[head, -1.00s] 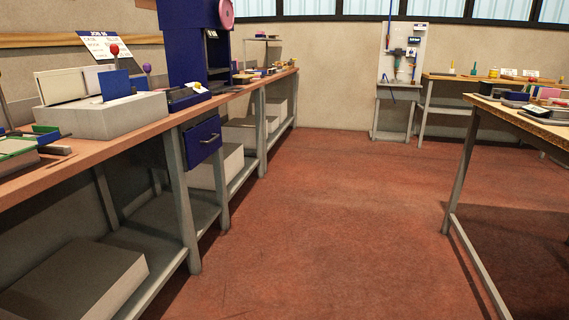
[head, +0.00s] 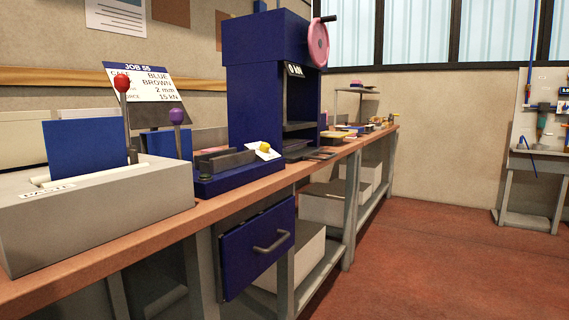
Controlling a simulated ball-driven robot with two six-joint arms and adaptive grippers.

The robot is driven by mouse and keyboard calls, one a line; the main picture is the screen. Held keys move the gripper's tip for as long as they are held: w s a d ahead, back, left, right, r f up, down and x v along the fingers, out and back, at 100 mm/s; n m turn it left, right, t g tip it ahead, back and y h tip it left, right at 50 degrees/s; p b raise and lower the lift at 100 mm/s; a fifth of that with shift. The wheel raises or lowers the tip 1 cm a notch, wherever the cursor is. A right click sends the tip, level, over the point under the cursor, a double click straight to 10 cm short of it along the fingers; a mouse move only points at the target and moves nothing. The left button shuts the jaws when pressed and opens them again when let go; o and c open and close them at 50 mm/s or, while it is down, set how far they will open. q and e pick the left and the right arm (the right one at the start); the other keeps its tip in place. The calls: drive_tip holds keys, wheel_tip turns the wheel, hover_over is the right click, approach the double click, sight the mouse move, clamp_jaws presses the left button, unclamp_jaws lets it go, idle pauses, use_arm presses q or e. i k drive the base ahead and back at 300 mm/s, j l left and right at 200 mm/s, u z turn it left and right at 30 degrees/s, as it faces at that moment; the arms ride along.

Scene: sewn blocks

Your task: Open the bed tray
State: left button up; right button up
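A dark blue drawer (head: 256,252) with a grey bar handle (head: 271,243) hangs under the bench top, below the press. I cannot tell whether it is fully shut. No part is labelled as the bed tray. The blue press (head: 262,85) with a pink handwheel (head: 317,43) stands on the bench above it. A low blue base (head: 236,174) with grey bars on it sits in front of the press. Neither of my grippers is in view.
A job card (head: 145,84) reads JOB 55. Pale boxes (head: 305,253) fill the lower shelf. The red floor (head: 440,270) at right is clear.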

sight(295, 152)
drive_tip(key=i+l+u, duration=0.2)
drive_tip(key=u, duration=0.3)
drive_tip(key=i+l+u, duration=0.25)
drive_tip(key=u, duration=0.2)
